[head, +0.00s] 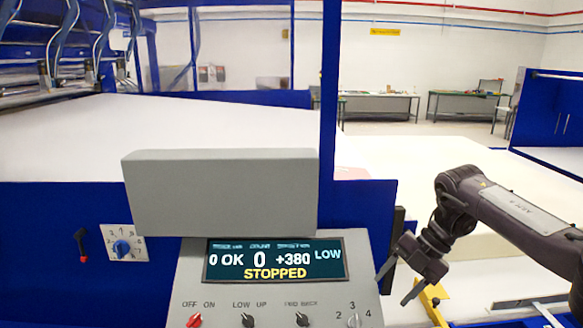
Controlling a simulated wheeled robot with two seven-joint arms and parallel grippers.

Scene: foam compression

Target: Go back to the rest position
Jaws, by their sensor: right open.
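My right gripper (400,282) hangs at the lower right, beside the right edge of the control panel (225,292). Its two fingers are apart and point down-left, with nothing between them. My right arm comes in from the right edge and bends down at the elbow. My left gripper is out of view. The panel display (275,259) reads "0 OK", "0", "+380", "LOW" and "STOPPED".
A grey box (220,193) sits above the display. A red switch (194,320) and dark knobs line the panel. A blue dial (121,248) is at left. White foam (130,122) lies behind; a pale block (480,200) stands behind my arm. A yellow bracket (433,300) is near the gripper.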

